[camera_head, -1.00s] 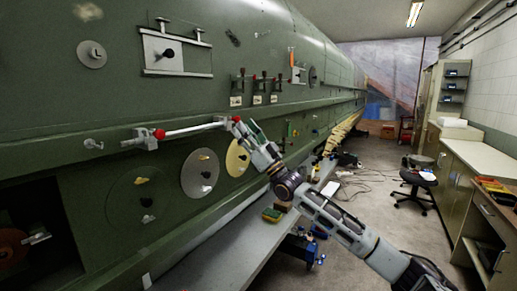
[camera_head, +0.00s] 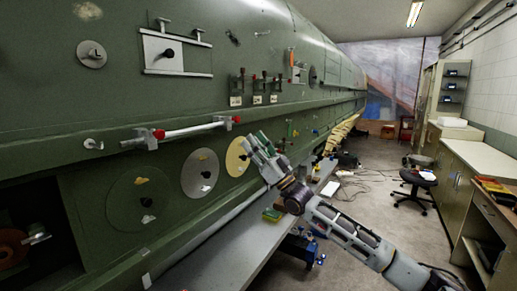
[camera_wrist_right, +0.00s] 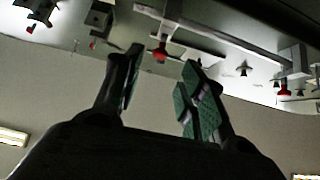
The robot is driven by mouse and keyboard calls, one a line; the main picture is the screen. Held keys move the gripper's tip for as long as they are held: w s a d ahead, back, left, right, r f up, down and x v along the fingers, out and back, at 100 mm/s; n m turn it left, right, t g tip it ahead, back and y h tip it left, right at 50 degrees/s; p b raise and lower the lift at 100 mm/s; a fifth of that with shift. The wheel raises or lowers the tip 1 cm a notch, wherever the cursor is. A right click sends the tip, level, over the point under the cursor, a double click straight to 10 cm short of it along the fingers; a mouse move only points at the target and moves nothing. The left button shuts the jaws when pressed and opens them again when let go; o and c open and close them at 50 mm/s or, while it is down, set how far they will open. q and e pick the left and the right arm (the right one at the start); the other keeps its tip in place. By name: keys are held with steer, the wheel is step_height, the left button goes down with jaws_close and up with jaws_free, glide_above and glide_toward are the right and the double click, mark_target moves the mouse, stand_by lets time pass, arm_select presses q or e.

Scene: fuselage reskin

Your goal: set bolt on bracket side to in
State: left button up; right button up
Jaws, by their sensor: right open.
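A light metal bar (camera_head: 195,129) runs between two brackets on the green fuselage side. One red knob (camera_head: 159,133) sits at its left bracket and another red knob (camera_head: 236,119) at its right end. I cannot tell for sure which part is the bolt. My right gripper (camera_head: 256,142) is open and empty, below and right of the bar's right end, apart from it. In the right wrist view its green-padded fingers (camera_wrist_right: 163,62) stand apart, with the bar (camera_wrist_right: 220,35) and red knobs beyond them. My left gripper is not in view.
Round plates (camera_head: 200,173) and a yellow disc (camera_head: 237,158) sit on the fuselage below the bar. Several small levers (camera_head: 257,88) are above right. A grey bench (camera_head: 225,250) runs below. A stool (camera_head: 418,178) stands right on the open floor.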

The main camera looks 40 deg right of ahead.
steer(key=shift+v, duration=0.8)
steer(key=shift+s+f, duration=0.1)
stand_by(0.3)
